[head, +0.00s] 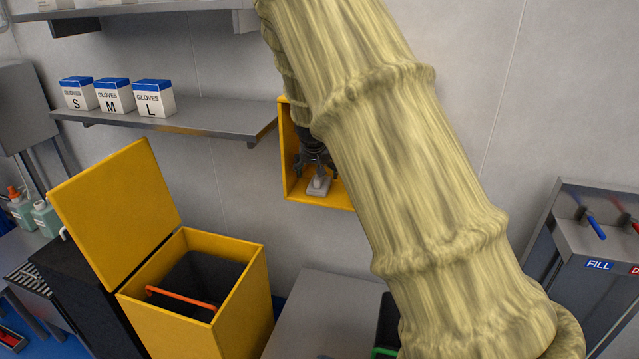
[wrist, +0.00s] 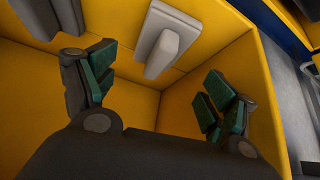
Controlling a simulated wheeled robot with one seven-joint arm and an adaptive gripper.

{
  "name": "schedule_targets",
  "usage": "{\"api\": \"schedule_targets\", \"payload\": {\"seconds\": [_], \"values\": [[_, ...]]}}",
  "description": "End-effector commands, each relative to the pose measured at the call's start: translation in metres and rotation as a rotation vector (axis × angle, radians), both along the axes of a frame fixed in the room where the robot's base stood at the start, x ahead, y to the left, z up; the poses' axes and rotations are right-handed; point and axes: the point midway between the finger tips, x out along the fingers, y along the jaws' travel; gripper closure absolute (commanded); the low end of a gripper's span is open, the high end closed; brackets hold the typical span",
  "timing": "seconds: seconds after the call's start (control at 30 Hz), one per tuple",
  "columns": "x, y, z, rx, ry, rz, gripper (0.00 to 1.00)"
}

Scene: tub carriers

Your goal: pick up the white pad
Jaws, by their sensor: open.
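The white pad (head: 318,187), a pale block with a raised grip on a flat base, lies on the floor of a yellow wall box (head: 287,165). It also shows in the wrist view (wrist: 167,42), near the top middle, beyond the fingers. My gripper (head: 317,171) is inside the box, just above the pad in the head view. In the wrist view my gripper (wrist: 160,84) is open, its green-padded fingers wide apart with nothing between them. The gap to the pad is hard to judge. My arm hides the right part of the box in the head view.
The box walls stand close around my gripper. A grey shelf (head: 190,119) with glove boxes (head: 114,96) is left of it. Below stand an open yellow bin (head: 240,305) with a raised lid (head: 115,210) and a grey surface (head: 325,315). A fill station (head: 590,240) is at right.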

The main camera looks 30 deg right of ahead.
Motion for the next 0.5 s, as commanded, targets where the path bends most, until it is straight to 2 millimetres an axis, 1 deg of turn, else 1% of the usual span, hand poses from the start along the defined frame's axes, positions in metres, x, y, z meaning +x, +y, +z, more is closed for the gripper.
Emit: {"api": "schedule_targets", "payload": {"seconds": [0.17, 0.4, 0.5], "values": [[0.002, -0.004, -0.010, 0.002, 0.003, -0.001, 0.15], [0.011, -0.013, -0.034, 0.002, 0.002, 0.000, 0.15], [0.015, -0.015, -0.040, 0.001, 0.000, 0.001, 0.15]]}}
